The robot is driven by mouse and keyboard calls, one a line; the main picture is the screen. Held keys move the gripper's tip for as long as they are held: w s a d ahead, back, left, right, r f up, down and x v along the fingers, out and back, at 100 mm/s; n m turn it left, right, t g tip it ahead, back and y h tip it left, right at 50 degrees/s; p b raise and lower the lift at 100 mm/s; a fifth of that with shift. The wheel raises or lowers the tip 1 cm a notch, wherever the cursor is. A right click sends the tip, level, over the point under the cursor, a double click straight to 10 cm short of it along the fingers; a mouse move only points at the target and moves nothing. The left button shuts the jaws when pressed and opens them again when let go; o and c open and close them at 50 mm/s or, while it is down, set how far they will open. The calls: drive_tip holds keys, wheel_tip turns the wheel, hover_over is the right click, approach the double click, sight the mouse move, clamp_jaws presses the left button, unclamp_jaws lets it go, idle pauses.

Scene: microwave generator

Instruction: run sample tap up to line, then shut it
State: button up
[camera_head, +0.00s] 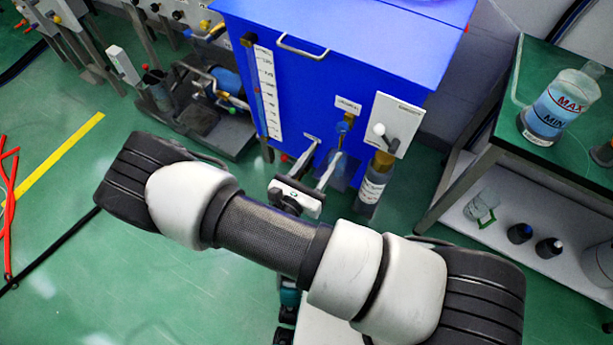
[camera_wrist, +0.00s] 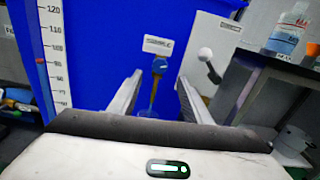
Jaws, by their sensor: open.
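The sample tap (camera_head: 344,127) is a small brass fitting with a blue handle on the front of the blue tank (camera_head: 330,75), under a white label. A container (camera_head: 335,170) stands below it, partly hidden by my gripper; I cannot make out its line or any liquid level. My gripper (camera_head: 322,160) is open and empty, just in front of the tap. In the wrist view the blue tap handle (camera_wrist: 159,66) shows between and beyond the two fingers (camera_wrist: 155,82), apart from both.
A white panel (camera_head: 397,122) with a white-knobbed lever is right of the tap, with a labelled bottle (camera_head: 374,182) below. A gauge scale (camera_head: 268,90) is on the left. A green-topped table (camera_head: 560,110) holds a MAX/MIN jar (camera_head: 562,103). Pipework (camera_head: 215,90) stands left.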

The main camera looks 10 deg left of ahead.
drive_tip(key=v, duration=0.8)
drive_tip(key=shift+s+p, duration=0.2)
drive_tip(key=shift+p, duration=0.15)
drive_tip(key=b, duration=0.6)
approach(341, 130)
drive_tip(key=x, duration=0.9)
drive_tip(key=shift+c, duration=0.6)
